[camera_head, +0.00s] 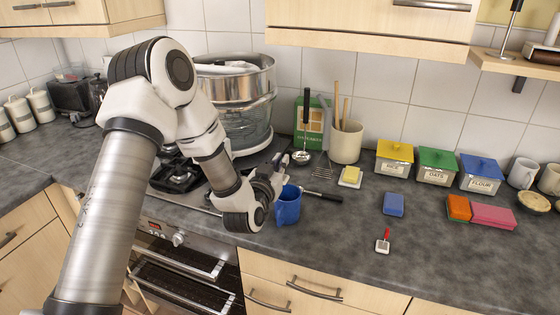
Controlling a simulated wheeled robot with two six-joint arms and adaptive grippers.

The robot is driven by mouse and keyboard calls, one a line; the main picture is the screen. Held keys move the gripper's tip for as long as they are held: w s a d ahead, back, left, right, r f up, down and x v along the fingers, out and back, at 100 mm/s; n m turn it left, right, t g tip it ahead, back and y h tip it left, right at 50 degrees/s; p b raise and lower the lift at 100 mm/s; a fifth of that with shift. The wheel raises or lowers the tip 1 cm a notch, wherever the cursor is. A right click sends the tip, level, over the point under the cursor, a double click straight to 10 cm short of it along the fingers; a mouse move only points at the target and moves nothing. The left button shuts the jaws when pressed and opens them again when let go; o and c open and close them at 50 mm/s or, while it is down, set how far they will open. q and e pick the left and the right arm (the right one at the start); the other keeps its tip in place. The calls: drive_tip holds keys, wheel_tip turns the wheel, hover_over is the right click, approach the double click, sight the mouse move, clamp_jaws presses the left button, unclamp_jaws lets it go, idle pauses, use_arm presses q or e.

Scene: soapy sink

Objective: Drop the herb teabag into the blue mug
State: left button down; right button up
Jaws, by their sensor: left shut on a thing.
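The blue mug (288,207) stands upright on the dark counter near its front edge, right of the stove. My left gripper (279,170) is beside and just behind the mug's rim, at the upper left of it in the picture. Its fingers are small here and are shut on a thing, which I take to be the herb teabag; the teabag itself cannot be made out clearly. I cannot tell whether the gripper touches the mug. My right gripper is not in view.
A black handle (322,195) lies right of the mug. A yellow sponge (350,176), blue sponge (393,204) and red-handled brush (383,241) lie to the right, with bare counter between.

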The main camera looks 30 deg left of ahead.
use_arm(q)
drive_tip(key=c, duration=1.6)
unclamp_jaws()
drive_tip(key=shift+s+r, duration=0.2)
drive_tip(key=o, duration=0.4)
drive_tip(key=shift+w+f, duration=0.2)
drive_tip(key=v, duration=0.7)
drive_tip(key=shift+s, duration=0.25)
